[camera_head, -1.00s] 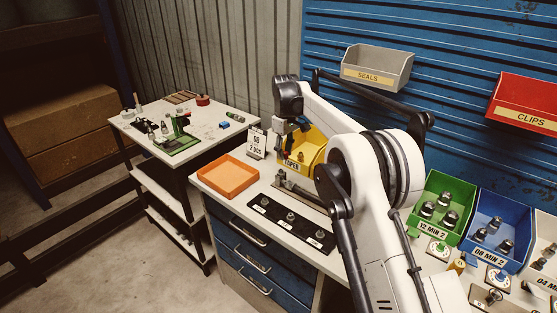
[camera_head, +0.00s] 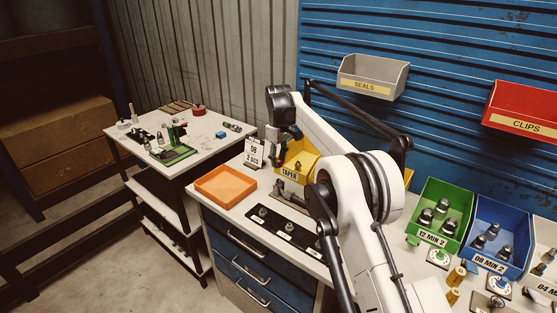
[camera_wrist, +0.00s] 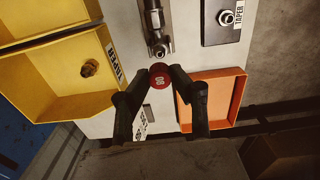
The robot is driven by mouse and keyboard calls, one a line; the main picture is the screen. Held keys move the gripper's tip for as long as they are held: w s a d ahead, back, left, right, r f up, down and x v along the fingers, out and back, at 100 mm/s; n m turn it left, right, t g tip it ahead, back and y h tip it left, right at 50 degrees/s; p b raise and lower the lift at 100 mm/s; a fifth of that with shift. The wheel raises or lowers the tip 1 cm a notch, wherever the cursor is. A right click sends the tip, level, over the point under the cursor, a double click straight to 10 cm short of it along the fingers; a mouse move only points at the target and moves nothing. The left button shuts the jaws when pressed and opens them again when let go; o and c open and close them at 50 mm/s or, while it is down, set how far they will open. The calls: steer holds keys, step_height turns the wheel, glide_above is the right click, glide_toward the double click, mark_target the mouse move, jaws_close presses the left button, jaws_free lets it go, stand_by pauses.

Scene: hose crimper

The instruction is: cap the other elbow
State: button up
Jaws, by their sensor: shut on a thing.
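In the wrist view a round red cap (camera_wrist: 159,76) marked 08 sits between the two black fingers of my gripper (camera_wrist: 156,84), which is shut on it. A grey metal elbow (camera_wrist: 159,47) at the end of a straight metal piece lies just above the cap in that view. A small gap seems to show between cap and elbow; their difference in height I cannot tell. In the head view my gripper (camera_head: 274,154) hangs between the yellow bin and the card. The cap is too small to make out there.
The yellow TAPER bin (camera_head: 291,174) stands close beside my gripper. An orange tray (camera_head: 225,187) lies to its left front. A white card (camera_head: 253,153) stands behind the tray. A black strip with fittings (camera_head: 273,228) lies at the bench's front. Green and blue bins stand right.

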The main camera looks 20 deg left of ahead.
steer(key=shift+f+b, duration=1.25)
steer(key=shift+f, duration=1.25)
steer(key=shift+f+b, duration=1.15)
steer(key=shift+f, duration=0.25)
stand_by(0.4)
steer(key=o, duration=0.8)
step_height(320, 180, up, 12)
steer(key=shift+r, duration=0.1)
stand_by(0.4)
